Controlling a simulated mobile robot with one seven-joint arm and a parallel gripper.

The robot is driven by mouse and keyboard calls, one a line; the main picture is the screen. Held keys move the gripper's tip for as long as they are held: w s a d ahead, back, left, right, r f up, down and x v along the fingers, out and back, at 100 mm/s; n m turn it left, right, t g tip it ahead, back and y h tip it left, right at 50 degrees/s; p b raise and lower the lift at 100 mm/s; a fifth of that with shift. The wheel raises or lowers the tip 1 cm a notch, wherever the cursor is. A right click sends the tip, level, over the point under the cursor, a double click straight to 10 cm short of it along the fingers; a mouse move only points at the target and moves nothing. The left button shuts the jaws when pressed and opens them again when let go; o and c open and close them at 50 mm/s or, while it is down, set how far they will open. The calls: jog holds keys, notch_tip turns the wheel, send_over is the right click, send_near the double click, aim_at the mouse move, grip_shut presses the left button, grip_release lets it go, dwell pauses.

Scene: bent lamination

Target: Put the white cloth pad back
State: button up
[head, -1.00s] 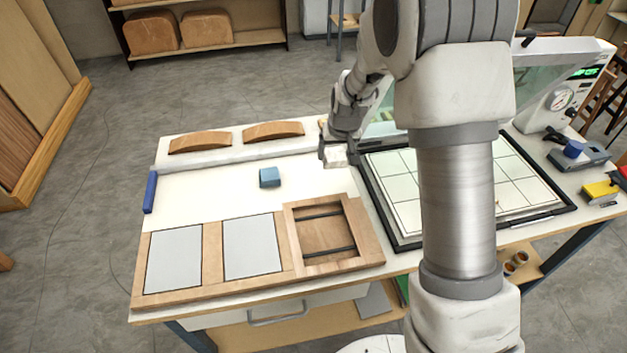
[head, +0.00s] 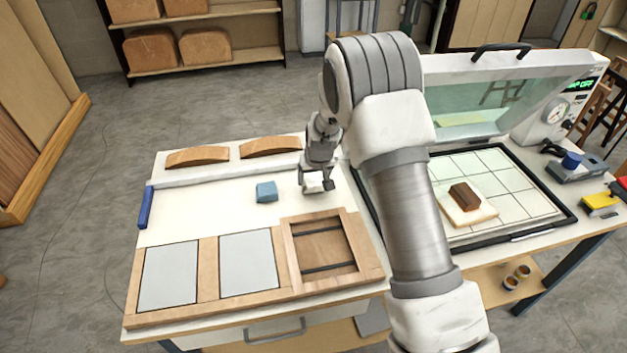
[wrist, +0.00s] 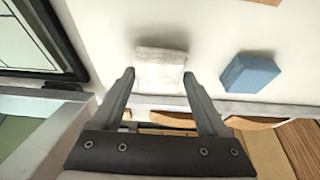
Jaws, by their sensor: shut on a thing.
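The white cloth pad (wrist: 160,72) is between the two fingertips of my gripper (wrist: 159,80) in the wrist view. My gripper is shut on it. In the head view my gripper (head: 317,187) is over the white table top, right of a blue block (head: 266,192). The pad (head: 312,180) shows there as a small white patch, partly hidden by the fingers. I cannot tell whether the pad touches the table.
A wooden frame (head: 208,270) with two grey panels and an open recess lies in front. Two curved wooden pieces (head: 270,146) stand behind. An open press (head: 545,208) is at the right, with a brown block (head: 465,196) on a pale piece. A blue bar (head: 146,207) lies left.

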jog(key=shift+f, duration=0.5)
jog(key=shift+f, duration=0.25)
jog(key=o, duration=1.1)
jog(key=shift+r, duration=0.1)
jog(key=shift+s+r, duration=0.1)
jog(key=shift+r, duration=0.4)
jog(key=v, duration=1.1)
jog(key=shift+d+r, duration=0.1)
jog(key=shift+r, duration=0.1)
